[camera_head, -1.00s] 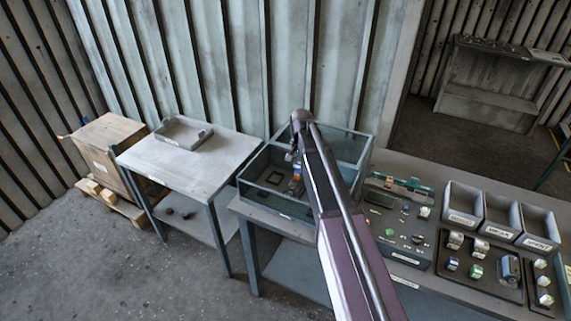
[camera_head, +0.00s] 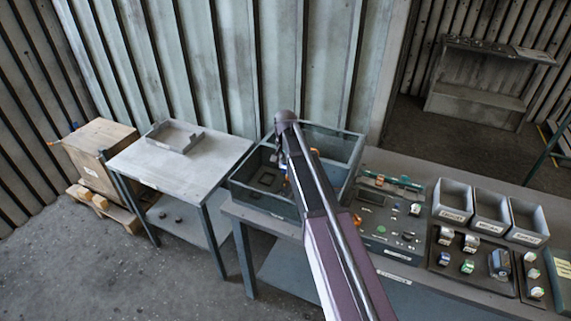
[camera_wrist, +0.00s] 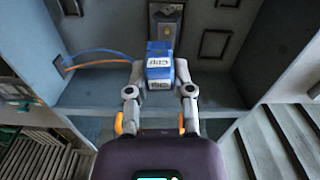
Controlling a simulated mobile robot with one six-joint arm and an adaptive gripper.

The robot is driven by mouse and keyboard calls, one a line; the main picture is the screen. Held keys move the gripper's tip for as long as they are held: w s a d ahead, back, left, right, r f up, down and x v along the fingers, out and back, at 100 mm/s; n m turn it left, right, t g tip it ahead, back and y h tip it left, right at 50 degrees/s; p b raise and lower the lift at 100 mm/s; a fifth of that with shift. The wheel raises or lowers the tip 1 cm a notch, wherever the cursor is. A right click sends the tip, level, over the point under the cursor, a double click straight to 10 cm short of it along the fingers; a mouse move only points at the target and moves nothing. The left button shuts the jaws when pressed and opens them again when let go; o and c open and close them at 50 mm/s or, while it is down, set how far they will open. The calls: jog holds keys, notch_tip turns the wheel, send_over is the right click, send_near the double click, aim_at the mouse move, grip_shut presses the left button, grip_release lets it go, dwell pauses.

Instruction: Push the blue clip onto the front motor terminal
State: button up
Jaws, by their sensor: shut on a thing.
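In the wrist view my gripper (camera_wrist: 159,91) is shut on the blue clip (camera_wrist: 159,52), a small blue block with white labels. A blue wire and an orange wire run left from near the clip to the housing wall. Just beyond the clip is a grey terminal block (camera_wrist: 166,14) with a metal tab on the housing floor. The clip lines up roughly with this terminal, and I cannot tell whether they touch. In the head view my arm reaches into the open blower housing (camera_head: 345,148), and it hides the clip and most of the gripper.
Right of the housing are a control panel (camera_head: 392,220), several grey bins (camera_head: 453,200) and a dark tray (camera_head: 470,277) of small parts. A side table (camera_head: 215,165) with a shallow tray (camera_head: 172,136) stands left. A wooden crate (camera_head: 97,150) is farther left.

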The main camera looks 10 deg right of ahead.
jog(key=shift+w+d+f+m+b, duration=0.1)
jog(key=shift+w+f+m+b, duration=0.2)
jog(key=shift+w, duration=0.3)
jog(key=shift+w+f+m+b, duration=0.2)
jog(key=shift+w+f+b, duration=0.2)
jog(key=shift+w, duration=0.15)
jog(key=shift+f, duration=0.15)
jog(key=b, duration=0.6)
send_over(285, 185)
jog(key=shift+w+f, duration=0.2)
jog(key=shift+f, duration=1.2)
jog(key=shift+w+f, duration=0.2)
jog(key=shift+f, duration=1.15)
jog(key=shift+f+b, duration=1)
jog(key=shift+f, duration=0.15)
jog(key=o, duration=1)
jog(key=shift+c, duration=0.2)
jog(key=shift+d+r, duration=0.1)
